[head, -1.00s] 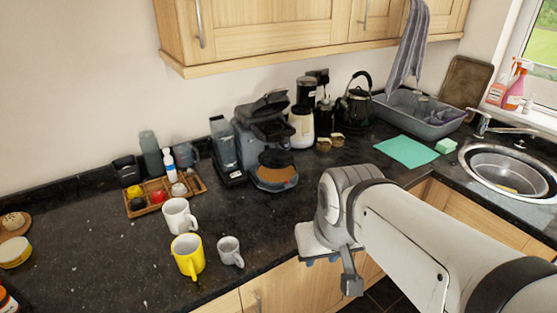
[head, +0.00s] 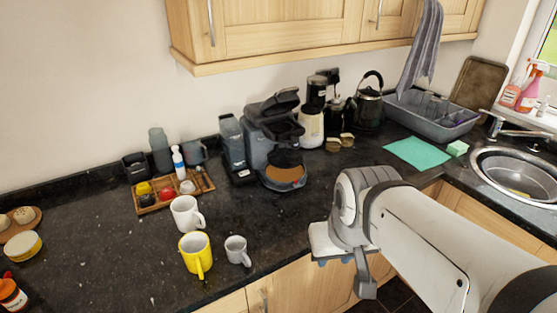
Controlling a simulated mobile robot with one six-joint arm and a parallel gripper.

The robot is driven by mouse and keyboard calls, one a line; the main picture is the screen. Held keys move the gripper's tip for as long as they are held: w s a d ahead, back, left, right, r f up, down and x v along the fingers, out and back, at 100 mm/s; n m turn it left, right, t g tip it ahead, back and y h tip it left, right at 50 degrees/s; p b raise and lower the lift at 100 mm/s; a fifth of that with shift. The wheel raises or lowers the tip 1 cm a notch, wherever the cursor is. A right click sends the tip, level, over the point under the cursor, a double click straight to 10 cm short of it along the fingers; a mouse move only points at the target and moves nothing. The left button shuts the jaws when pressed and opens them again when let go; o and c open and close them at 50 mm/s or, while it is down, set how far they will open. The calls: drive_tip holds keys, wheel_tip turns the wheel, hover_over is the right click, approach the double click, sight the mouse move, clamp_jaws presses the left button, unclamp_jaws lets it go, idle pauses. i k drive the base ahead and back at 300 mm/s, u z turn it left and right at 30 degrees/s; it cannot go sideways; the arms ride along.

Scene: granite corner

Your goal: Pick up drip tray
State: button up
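The drip tray appears to be the round piece with a brown top (head: 284,175) at the foot of the dark coffee machine (head: 268,130). It sits on the granite counter, with the machine's head above its back part. My gripper (head: 342,272) is at the counter's front edge, to the right of and nearer than the tray, clearly apart from it. It points downward. One dark finger shows at its right, but the rest is seen at a poor angle, so its opening is unclear. Nothing is visibly held.
A white mug (head: 186,214), a yellow mug (head: 195,254) and a grey mug (head: 237,250) stand left of the tray. A wooden organiser (head: 152,206) is behind them. A kettle (head: 368,108), green cloth (head: 418,152) and sink (head: 515,175) are at right. Cabinets (head: 290,40) overhang the counter.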

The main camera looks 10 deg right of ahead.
sight(291, 176)
drive_tip(key=u, duration=2.65)
drive_tip(key=k, duration=0.9)
drive_tip(key=z, duration=1.9)
drive_tip(key=i, duration=0.95)
drive_tip(key=u, duration=0.05)
